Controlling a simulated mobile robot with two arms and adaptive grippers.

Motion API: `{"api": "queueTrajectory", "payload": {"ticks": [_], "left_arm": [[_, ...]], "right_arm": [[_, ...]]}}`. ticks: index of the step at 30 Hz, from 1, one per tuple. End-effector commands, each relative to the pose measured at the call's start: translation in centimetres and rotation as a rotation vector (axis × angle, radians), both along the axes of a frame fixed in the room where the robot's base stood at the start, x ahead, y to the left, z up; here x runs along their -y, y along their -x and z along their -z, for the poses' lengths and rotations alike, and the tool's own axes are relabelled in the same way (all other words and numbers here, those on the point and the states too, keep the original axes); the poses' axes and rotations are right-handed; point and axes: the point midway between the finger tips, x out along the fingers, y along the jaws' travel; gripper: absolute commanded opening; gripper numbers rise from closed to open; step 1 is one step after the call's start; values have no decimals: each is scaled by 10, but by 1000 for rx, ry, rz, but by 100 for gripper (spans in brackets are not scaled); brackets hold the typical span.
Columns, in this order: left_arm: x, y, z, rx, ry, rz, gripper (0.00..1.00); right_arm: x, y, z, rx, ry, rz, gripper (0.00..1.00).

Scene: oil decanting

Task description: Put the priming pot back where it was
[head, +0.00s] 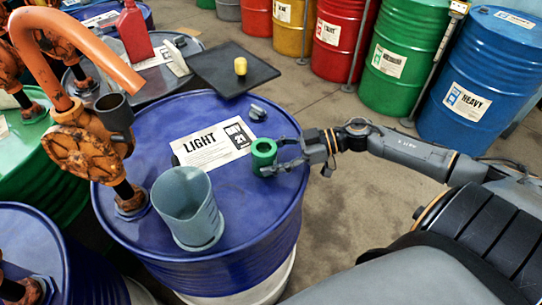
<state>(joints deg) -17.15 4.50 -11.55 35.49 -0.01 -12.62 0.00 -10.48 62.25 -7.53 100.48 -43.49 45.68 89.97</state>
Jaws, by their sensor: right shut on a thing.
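A small green pot (264,153), which I take to be the priming pot, is upright with its round opening facing up. My right gripper (280,157) reaches in from the right and is shut on its right side. The pot is at the right part of the blue LIGHT drum's top (245,205); I cannot tell whether it touches the lid. My left gripper is not in view.
A grey-blue jug (188,206) stands at the drum's front. A rusty orange pump (84,143) with a dark cup (113,113) stands at its left. A label (213,143) and small dark cap (257,112) lie behind. A black tray (215,75) holds a yellow piece (240,66).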

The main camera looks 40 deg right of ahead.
Motion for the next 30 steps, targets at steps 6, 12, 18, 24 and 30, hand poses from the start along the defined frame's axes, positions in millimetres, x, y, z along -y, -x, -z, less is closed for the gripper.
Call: {"api": "queueTrajectory", "payload": {"ticks": [6,12,18,24,30], "left_arm": [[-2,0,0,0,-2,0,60],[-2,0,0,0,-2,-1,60],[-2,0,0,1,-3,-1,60],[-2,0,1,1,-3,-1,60],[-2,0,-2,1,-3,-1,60]], "right_arm": [[0,0,2,0,0,0,77],[0,0,2,0,0,0,81],[0,0,-1,0,0,0,81],[17,10,-4,-5,3,3,81],[44,26,-15,-7,3,1,81]]}}
